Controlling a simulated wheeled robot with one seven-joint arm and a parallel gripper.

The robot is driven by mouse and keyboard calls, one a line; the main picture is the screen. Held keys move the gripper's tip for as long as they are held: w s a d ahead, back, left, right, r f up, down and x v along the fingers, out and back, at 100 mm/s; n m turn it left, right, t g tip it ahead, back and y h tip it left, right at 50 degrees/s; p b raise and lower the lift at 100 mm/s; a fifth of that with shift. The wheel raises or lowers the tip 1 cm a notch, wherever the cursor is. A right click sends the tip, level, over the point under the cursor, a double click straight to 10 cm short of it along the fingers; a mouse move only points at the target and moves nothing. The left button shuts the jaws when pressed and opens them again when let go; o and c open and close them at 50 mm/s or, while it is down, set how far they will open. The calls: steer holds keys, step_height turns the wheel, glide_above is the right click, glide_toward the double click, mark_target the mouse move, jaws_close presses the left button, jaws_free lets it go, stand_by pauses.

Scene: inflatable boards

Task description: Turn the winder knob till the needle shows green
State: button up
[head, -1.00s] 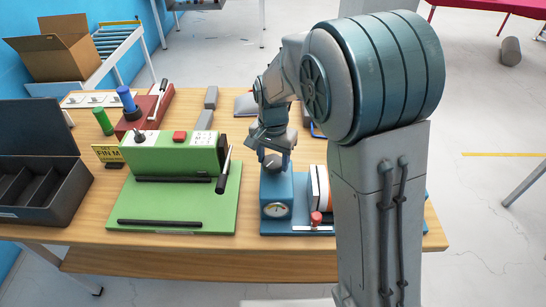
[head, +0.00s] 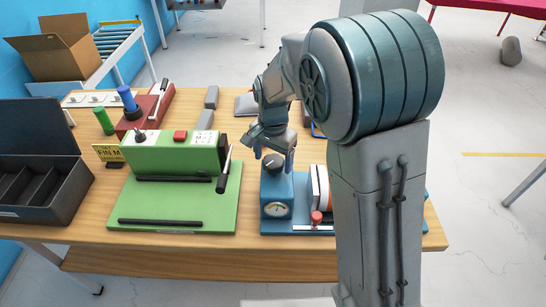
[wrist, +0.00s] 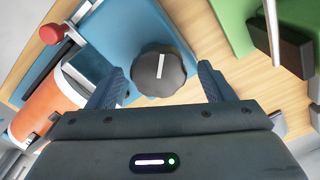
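The winder is a blue unit (head: 277,190) on a blue base at the middle of the table. Its dark round knob (head: 272,163) sits on top and has a white pointer line, clear in the wrist view (wrist: 160,70). A round dial (head: 276,210) is on its front face; the needle is too small to read surely against the colours. My gripper (head: 273,153) is just above the knob, fingers spread wide. In the wrist view the two fingers (wrist: 163,88) stand on either side of the knob, with gaps, not touching it.
An orange-and-white roll (head: 320,188) and a red-knobbed lever (head: 316,217) sit beside the blue unit. A green machine (head: 175,155) with a lever stands to the left. A dark open case (head: 40,180) is at far left.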

mark_target(273, 161)
step_height(273, 161, up, 14)
steer(key=shift+b, duration=0.45)
steer(key=shift+f, duration=0.1)
stand_by(1.1)
steer(key=s+d+f+n+t, duration=0.1)
steer(key=s+d+f+n, duration=0.1)
steer(key=s+d, duration=0.5)
steer(key=s+d+f+n+t, duration=0.2)
steer(key=s+d+n, duration=0.3)
steer(key=s, duration=0.7)
steer(key=shift+s+d+f, duration=0.35)
steer(key=shift+s+d, duration=0.05)
steer(key=shift+d, duration=0.5)
